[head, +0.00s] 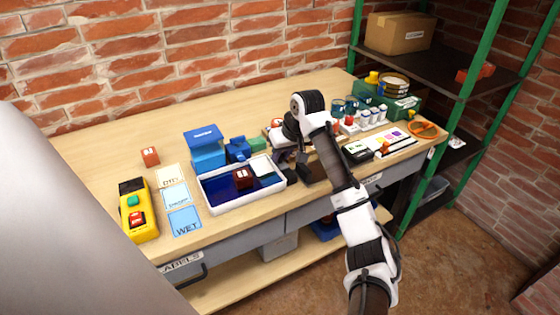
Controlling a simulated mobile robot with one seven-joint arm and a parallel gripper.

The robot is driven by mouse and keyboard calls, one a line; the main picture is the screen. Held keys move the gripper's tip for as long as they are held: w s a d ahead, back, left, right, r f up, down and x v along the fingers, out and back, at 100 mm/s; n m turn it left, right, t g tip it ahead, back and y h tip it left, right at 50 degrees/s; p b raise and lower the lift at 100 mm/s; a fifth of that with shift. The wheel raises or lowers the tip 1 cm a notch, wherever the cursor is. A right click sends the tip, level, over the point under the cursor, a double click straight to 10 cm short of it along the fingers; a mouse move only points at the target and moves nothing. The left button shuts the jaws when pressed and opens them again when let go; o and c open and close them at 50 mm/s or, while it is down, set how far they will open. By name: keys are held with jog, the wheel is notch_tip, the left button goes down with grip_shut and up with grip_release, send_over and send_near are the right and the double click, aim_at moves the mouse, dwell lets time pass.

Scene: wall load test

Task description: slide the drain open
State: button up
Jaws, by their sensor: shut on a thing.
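A white-rimmed tray (222,208) with a dark blue inside stands near the front of the bench. A dark red brick (242,179) sits in it, and a pale patch shows at its right end. My gripper (299,171) is low, just beyond the tray's right end. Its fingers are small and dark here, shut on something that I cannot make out. I cannot pick out the drain or tell how far open it is; the hand and dark parts around it cover that spot.
Blue blocks (207,149) stand behind the tray. Cards marked DTD, damp-like and WET (183,221) and a yellow button box (138,211) lie to the left, with a red brick (150,156) behind. Cups and small boxes (365,120) crowd the right. The back left bench is clear.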

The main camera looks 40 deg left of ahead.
aim_at(284, 169)
jog(key=shift+s+d, duration=0.1)
jog(key=shift+d, duration=0.05)
jog(key=shift+s+d+p, duration=0.3)
jog(key=shift+s+d, duration=0.05)
jog(key=shift+d, duration=0.5)
jog(key=shift+s+d+p, duration=0.3)
jog(key=shift+s+d, duration=0.05)
jog(key=shift+d, duration=0.45)
jog(key=o, duration=0.9)
jog(key=shift+c, duration=0.2)
notch_tip(284, 169, up, 7)
jog(key=p, duration=0.7)
